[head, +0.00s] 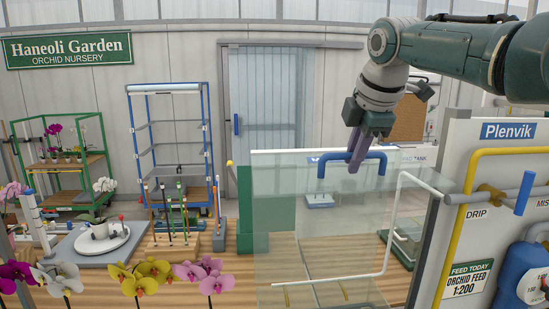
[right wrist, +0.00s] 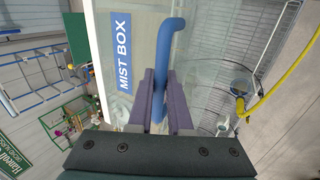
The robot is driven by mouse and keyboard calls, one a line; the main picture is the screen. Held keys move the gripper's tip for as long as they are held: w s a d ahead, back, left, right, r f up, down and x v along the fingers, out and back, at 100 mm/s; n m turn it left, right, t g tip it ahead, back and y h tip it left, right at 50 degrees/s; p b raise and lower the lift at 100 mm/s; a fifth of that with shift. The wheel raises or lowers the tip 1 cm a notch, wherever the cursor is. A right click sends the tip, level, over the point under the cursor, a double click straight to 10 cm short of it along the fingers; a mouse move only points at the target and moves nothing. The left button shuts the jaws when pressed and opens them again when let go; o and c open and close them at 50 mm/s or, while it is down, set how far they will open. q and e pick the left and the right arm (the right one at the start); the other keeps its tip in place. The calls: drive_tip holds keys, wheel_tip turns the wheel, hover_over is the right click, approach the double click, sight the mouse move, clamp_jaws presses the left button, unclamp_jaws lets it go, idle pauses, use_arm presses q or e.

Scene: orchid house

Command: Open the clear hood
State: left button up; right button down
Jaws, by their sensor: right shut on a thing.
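The clear hood (head: 285,215) is a see-through box over the wooden bench in the middle right of the head view. A blue bar handle (head: 375,156) sits at its top edge. The handle also shows in the right wrist view (right wrist: 166,48), beside a blue MIST BOX label (right wrist: 121,50). My right gripper (head: 356,160) reaches down from above, and its purple fingers are shut on the handle. In the right wrist view the fingers (right wrist: 159,105) lie on both sides of the bar. How far the hood is raised is hard to tell. My left gripper is not in view.
A Plenvik panel (head: 508,131) with a yellow pipe (head: 459,210) and a blue lever (head: 524,193) stands close on the right. Orchid blooms (head: 155,270) line the front left. A white plate (head: 102,240) and a wooden rack (head: 172,240) stand on the bench (head: 235,285).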

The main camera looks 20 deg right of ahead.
drive_tip(key=shift+w+d+r, duration=0.1)
drive_tip(key=shift+w, duration=0.25)
drive_tip(key=c, duration=0.8)
unclamp_jaws()
drive_tip(key=shift+c, duration=0.2)
drive_tip(key=b+v, duration=0.5)
drive_tip(key=v, duration=0.5)
drive_tip(key=shift+s, duration=0.15)
